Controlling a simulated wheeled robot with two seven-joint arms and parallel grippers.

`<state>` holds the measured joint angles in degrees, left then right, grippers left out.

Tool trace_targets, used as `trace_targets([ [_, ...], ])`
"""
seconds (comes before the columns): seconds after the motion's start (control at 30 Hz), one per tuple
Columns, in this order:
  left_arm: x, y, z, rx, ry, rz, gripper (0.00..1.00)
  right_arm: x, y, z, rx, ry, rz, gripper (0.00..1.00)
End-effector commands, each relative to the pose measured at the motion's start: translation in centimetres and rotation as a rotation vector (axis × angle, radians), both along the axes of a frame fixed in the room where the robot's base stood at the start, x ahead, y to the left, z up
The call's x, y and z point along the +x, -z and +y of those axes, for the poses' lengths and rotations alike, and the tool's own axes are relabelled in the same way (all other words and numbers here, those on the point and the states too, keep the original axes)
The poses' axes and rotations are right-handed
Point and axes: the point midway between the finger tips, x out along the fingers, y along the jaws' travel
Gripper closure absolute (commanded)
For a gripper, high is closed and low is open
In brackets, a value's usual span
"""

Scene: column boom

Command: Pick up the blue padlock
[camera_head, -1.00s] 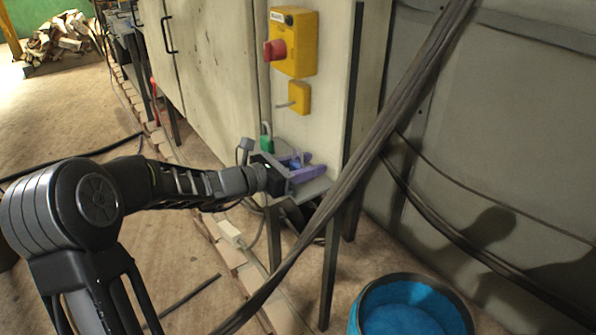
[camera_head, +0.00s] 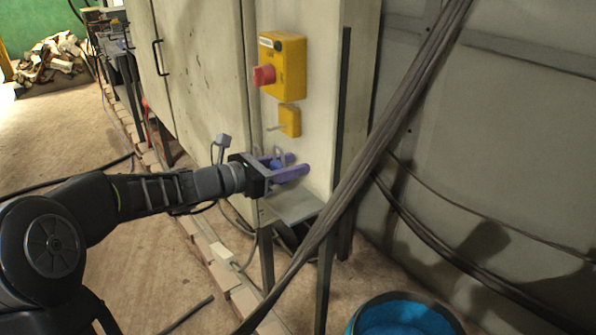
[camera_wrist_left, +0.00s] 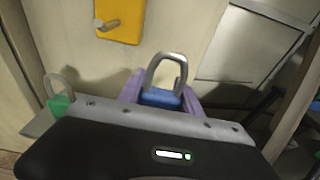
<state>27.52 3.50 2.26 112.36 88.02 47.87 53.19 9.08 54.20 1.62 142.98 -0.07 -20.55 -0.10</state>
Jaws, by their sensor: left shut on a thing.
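My left gripper (camera_head: 292,167), with purple fingers, is shut on the blue padlock (camera_head: 277,163) and holds it above the small grey shelf (camera_head: 296,206) on the cabinet's side. In the left wrist view the blue padlock (camera_wrist_left: 161,97) sits between the purple fingers, with its grey shackle pointing up. The lower part of its body is hidden by the gripper housing. My right gripper is out of view.
A green padlock (camera_wrist_left: 61,104) stands at left in the left wrist view. A yellow switch box with a red knob (camera_head: 282,66) and a smaller yellow box (camera_head: 289,121) are on the cabinet above. Thick cables (camera_head: 375,150) cross right of the shelf. A blue bucket (camera_head: 405,318) stands below.

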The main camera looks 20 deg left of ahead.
Motion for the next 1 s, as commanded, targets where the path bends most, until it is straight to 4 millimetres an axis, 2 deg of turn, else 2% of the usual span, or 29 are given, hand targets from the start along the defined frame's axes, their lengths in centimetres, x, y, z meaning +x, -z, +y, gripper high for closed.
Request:
trace_targets([
  [0.4, -9.3, 0.0, 5.5, 0.001, -0.004, -0.004, 1.0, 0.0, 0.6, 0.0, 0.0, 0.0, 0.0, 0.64],
  [0.6, -12.7, -0.1, 7.5, -0.001, -0.002, -0.003, 1.0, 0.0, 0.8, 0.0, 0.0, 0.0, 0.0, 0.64],
  [0.8, -14.6, -0.1, 8.6, -0.001, 0.0, -0.003, 1.0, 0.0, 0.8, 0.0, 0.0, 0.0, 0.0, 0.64],
  [1.0, -15.2, 0.0, 8.8, 0.0, 0.001, -0.002, 1.0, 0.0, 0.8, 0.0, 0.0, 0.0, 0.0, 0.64],
])
